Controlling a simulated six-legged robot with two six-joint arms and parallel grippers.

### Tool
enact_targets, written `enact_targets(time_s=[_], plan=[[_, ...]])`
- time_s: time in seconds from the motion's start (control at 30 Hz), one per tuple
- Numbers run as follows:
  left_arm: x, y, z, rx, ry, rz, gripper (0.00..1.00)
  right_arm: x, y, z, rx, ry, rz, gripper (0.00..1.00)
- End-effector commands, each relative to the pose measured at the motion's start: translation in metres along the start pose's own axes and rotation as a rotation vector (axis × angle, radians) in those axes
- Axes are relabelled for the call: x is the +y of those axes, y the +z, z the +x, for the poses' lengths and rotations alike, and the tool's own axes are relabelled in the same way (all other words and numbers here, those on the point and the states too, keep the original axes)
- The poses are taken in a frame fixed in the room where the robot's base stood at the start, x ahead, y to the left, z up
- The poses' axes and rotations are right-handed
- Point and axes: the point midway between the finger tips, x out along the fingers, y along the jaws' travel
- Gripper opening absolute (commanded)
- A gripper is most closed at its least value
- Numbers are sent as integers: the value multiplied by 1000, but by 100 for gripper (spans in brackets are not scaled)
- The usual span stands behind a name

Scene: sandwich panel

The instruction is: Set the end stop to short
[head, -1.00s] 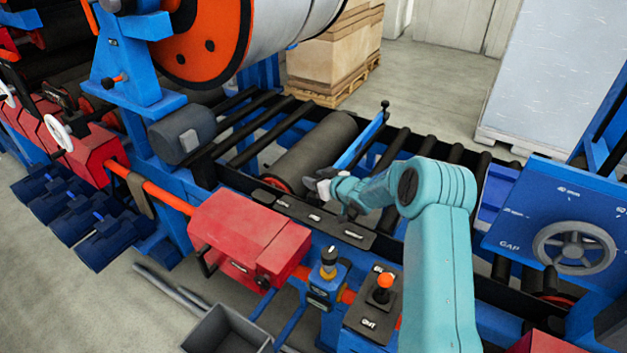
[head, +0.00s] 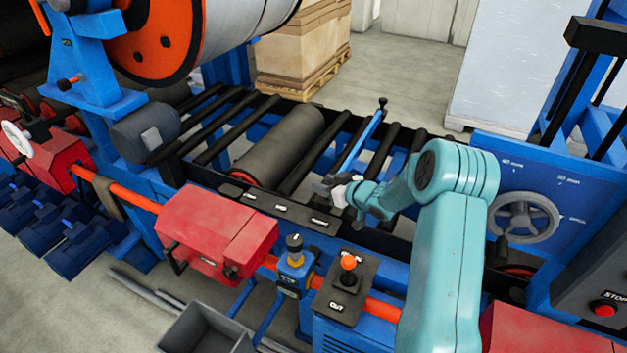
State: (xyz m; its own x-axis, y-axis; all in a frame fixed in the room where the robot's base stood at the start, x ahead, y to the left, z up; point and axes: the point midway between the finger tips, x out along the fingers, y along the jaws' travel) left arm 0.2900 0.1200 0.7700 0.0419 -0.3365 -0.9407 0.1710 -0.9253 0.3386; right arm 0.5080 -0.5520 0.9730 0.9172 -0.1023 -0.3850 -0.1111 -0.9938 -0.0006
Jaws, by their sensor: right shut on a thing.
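The end stop appears to be the slim blue bar (head: 362,140) lying across the roller bed, with a black knob at its far end. My right gripper (head: 336,189) is shut at the bar's near end, above the bed's front rail. The fingers and my wrist hide what exactly they grasp; it is most likely the stop's near end. A black label strip (head: 265,202) with several small white labels runs along the front rail. The gripper is behind the strip's right-hand label; the lettering is too small to read surely. My left gripper is not in view.
A thick grey roller (head: 280,146) lies left of the bar, with thin black rollers around. In front stand a red housing (head: 215,232), a black-knobbed blue post (head: 295,262) and an orange-knobbed lever box (head: 347,285). A handwheel panel (head: 523,217) is at right.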

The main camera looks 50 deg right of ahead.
Motion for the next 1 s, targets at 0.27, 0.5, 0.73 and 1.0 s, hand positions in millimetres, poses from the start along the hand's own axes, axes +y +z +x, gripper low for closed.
enact_targets(time_s=[0.27,0.5,0.73,1.0], plan=[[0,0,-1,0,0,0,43,6,2,-12,4,3,-1,0],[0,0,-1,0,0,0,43,8,4,-14,2,4,-1,0],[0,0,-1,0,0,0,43,7,4,-13,2,3,0,63],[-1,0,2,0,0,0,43,7,5,-23,2,4,-1,63]])
